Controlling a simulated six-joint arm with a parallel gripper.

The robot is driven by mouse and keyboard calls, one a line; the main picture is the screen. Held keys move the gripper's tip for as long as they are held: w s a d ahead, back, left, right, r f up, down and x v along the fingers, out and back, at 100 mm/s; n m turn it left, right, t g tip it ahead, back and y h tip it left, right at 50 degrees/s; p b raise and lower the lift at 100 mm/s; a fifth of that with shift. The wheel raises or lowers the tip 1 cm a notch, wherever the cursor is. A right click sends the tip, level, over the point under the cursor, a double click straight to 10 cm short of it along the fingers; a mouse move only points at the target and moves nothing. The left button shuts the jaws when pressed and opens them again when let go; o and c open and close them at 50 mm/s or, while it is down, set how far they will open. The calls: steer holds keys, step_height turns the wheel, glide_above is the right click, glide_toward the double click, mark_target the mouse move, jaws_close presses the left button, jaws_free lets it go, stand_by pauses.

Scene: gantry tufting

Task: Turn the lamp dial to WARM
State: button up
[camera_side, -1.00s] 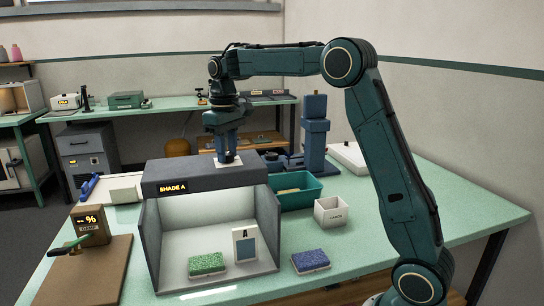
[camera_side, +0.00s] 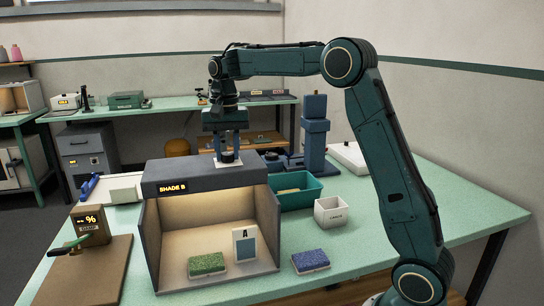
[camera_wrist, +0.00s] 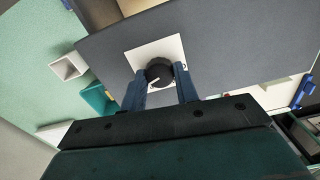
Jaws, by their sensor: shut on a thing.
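The lamp dial (camera_wrist: 158,71) is a round black knob on a white plate (camera_wrist: 141,55) on top of the grey light booth (camera_side: 150,235). My gripper (camera_wrist: 161,78) is shut on the dial, one blue finger on each side. In the side view my gripper (camera_side: 227,152) points straight down at the booth's roof, and the dial (camera_side: 227,157) shows between its fingers. A light mark on the knob points toward the lower left in the wrist view. The plate's lettering is mostly hidden and unreadable. The booth's display (camera_side: 173,188) reads SHADE B, and its inside glows yellowish.
In the booth are a green tufted pad (camera_side: 207,264) and a card marked A (camera_side: 245,247). A blue pad (camera_side: 310,261) lies outside to the right. A teal tray (camera_side: 310,190), a white box (camera_side: 330,212) and a blue column (camera_side: 315,135) stand right of my gripper.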

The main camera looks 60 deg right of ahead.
mark_target(227, 153)
steer(key=shift+m, duration=0.4)
steer(key=o, duration=1)
steer(key=shift+r, duration=0.15)
step_height(227, 153, up, 14)
steer(key=shift+f, duration=0.25)
stand_by(0.4)
stand_by(0.4)
